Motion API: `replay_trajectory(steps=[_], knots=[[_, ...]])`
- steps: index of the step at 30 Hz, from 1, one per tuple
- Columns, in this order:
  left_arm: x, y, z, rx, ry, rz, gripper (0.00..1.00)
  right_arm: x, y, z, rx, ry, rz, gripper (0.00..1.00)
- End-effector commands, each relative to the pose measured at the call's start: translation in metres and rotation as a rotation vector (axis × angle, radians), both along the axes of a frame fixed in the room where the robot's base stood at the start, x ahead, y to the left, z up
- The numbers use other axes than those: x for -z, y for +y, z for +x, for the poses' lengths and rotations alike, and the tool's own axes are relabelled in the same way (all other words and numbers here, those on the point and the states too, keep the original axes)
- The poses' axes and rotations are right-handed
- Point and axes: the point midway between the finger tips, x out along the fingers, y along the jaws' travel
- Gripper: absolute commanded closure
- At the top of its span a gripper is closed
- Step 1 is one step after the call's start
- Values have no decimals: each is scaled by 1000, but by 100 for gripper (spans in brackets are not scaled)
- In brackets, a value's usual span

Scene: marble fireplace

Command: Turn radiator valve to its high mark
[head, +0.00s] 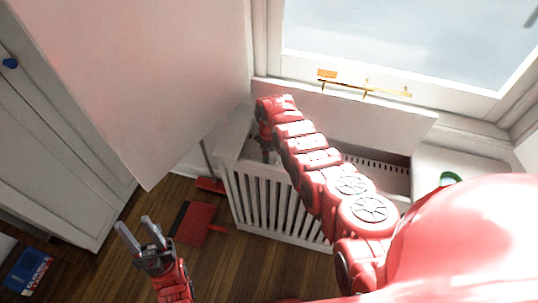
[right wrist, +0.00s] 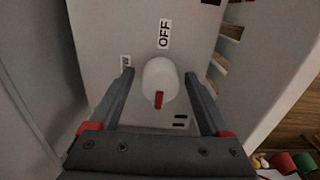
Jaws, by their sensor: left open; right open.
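The radiator valve (right wrist: 160,78) is a round white knob with a red pointer, seen in the right wrist view. The red pointer faces down in that picture, away from the OFF label (right wrist: 164,33) above the knob. Another label (right wrist: 125,62) at the left is partly hidden, and only a W shows. Dark marks (right wrist: 180,121) sit below right of the knob. My right gripper (right wrist: 158,73) is open, with one finger on each side of the knob; contact is unclear. In the head view my right arm hides the valve. My left gripper (head: 135,224) is open and empty above the floor.
A white slatted radiator cover (head: 275,205) stands below the window, with its top panel (head: 350,112) raised. A large white panel (head: 150,80) rises at left. A red dustpan (head: 193,222) and a blue box (head: 28,270) lie on the wooden floor.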

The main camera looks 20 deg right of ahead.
Motion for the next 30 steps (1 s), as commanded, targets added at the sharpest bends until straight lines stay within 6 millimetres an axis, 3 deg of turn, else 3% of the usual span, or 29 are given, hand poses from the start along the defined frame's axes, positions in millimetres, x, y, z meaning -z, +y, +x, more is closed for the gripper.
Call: replay_trajectory(steps=[8, 14, 23, 24, 30], knots=[[-8, 0, 0, 0, 0, 0, 57, -22, 0, 0, 1, -1, 2, 19], [-7, 0, 0, 0, 0, 0, 57, -52, 0, 2, 1, -6, 1, 19], [3, 0, 0, 0, 0, 0, 57, -119, 0, 2, 1, -9, 0, 19], [-9, 0, 0, 0, 1, 0, 57, -135, -1, 2, 1, -7, 0, 19], [-30, 0, 0, 0, 0, 0, 57, -168, 0, 0, 1, 0, 2, 19]])
